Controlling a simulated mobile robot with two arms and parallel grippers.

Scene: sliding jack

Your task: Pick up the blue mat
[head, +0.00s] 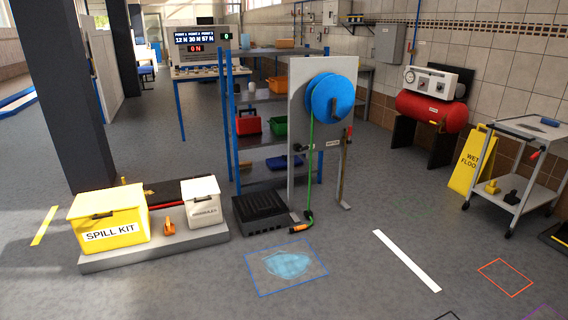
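A light-blue, irregular flat patch (287,264) lies on the grey floor at the lower middle of the head view. A thin blue rectangular outline (262,293) surrounds it. I cannot tell whether this patch is the blue mat or a spill. No other thing in view is clearly a mat. Neither of my grippers shows in this view.
A yellow spill kit box (112,215) and a white granules box (202,201) stand on a low grey platform (160,252). A blue hose reel (331,97) hangs on a panel behind the patch. A cart (520,165) and wet floor sign (470,160) stand right. The near floor is mostly clear.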

